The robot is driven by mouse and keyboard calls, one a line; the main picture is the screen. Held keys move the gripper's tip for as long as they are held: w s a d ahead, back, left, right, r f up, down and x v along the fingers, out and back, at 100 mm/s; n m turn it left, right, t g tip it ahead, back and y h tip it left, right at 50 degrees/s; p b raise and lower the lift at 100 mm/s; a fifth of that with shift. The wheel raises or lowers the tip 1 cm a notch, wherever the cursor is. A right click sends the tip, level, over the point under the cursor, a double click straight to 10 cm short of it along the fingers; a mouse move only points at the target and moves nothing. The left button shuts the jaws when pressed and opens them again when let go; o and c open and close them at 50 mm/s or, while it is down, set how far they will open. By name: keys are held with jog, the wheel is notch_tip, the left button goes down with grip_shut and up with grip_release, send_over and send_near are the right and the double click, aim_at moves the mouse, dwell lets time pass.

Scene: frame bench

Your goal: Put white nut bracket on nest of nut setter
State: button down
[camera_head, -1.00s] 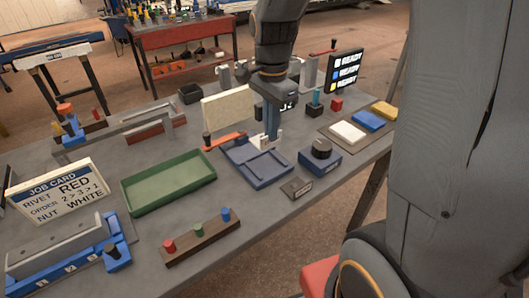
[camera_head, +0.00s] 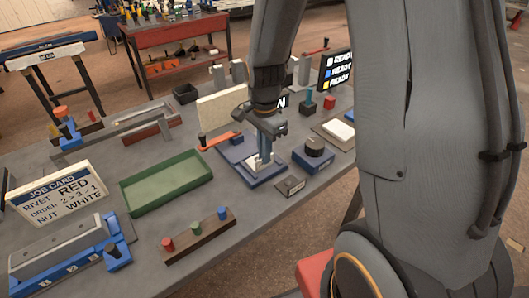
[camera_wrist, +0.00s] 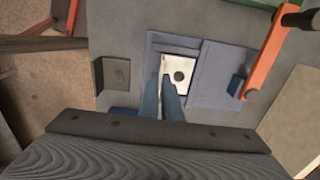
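The white nut bracket (camera_wrist: 181,70), a pale plate with a dark round hole, shows in the wrist view inside a framed recess of the blue-grey nest plate (camera_wrist: 222,85). In the head view the bracket (camera_head: 247,173) is a white patch low in the front part of the blue nest plate (camera_head: 231,154). My gripper (camera_wrist: 161,80) has its two blue fingers close together at the bracket's near edge. In the head view my gripper (camera_head: 264,160) points down over the nest. The fingers seem closed on the bracket, but the contact is partly hidden.
An orange lever (camera_wrist: 265,58) stands close beside the nest. A blue block with a dark knob (camera_head: 314,151) and a small dark plate (camera_head: 290,185) are right of it. A green tray (camera_head: 165,183) is left. A peg rack (camera_head: 199,237) lies in front.

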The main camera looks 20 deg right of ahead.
jog(key=shift+f, duration=0.1)
jog(key=c, duration=2)
grip_release()
notch_tip(320, 180, up, 12)
jog(key=b, duration=0.3)
jog(key=s+f+n, duration=0.2)
jog(key=s+n, duration=0.1)
jog(key=n, duration=0.1)
jog(key=s+f+n+t, duration=0.1)
jog(key=s+f+n, duration=0.2)
jog(key=n, duration=0.2)
jog(key=s+f+n, duration=0.2)
jog(key=s+n, duration=0.1)
jog(key=n, duration=0.2)
jog(key=shift+s+f+t, duration=0.15)
jog(key=shift+s+t, duration=0.05)
jog(key=shift+t, duration=0.1)
jog(key=shift+f, duration=0.1)
jog(key=shift+f+b, duration=0.55)
